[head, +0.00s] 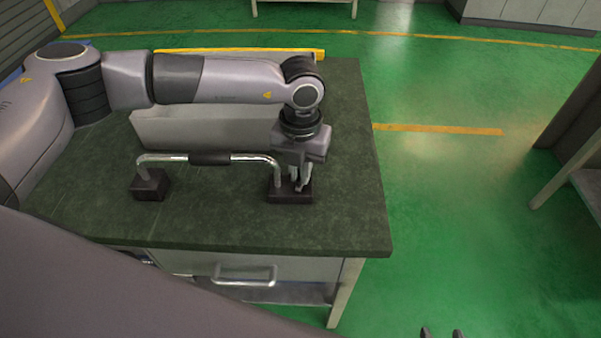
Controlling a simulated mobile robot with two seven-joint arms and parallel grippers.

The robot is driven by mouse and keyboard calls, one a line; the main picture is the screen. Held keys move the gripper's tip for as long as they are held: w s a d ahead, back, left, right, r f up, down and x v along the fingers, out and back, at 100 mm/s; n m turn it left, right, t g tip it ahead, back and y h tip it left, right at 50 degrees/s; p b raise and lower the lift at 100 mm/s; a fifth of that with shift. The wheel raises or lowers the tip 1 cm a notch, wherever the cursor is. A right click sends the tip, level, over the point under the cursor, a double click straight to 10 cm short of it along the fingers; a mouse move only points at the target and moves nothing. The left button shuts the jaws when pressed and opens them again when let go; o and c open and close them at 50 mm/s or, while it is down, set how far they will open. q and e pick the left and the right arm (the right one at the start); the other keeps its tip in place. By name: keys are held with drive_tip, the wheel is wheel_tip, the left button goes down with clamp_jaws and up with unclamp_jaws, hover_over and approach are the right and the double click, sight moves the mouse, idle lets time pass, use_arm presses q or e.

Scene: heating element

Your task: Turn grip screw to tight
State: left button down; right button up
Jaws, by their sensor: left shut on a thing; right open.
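A heating element with a bent chrome tube (240,157) and a black sleeve in its middle stands on the dark green table top. Its ends sit in two dark blocks, a left block (150,185) and a right block (288,197). My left gripper (299,186) points down at the right block, just right of the tube's end, with its fingers shut on the grip screw there. The fingers hide the screw, so its turn angle cannot be seen. My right gripper (441,333) shows only its fingertips at the bottom edge, open and empty, away from the table.
A pale grey block (195,130) lies behind the tube, under my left arm. A yellow bar (240,51) lies along the table's back edge. The table (225,225) has a drawer handle (245,276) in front. Green floor is clear to the right.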

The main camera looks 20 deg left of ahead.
use_arm(q)
drive_tip(key=m+b, duration=0.4)
drive_tip(key=m, duration=0.1)
drive_tip(key=shift+f+m, duration=0.15)
drive_tip(key=shift+m, duration=0.15)
drive_tip(key=m+b, duration=0.3)
drive_tip(key=m, duration=0.2)
drive_tip(key=shift+m+b, duration=0.75)
drive_tip(key=shift+m, duration=0.45)
drive_tip(key=shift+r+m+b, duration=0.2)
drive_tip(key=shift+m+b, duration=0.15)
drive_tip(key=shift+m, duration=0.45)
drive_tip(key=c, duration=1.2)
unclamp_jaws()
drive_tip(key=shift+r, duration=3.6)
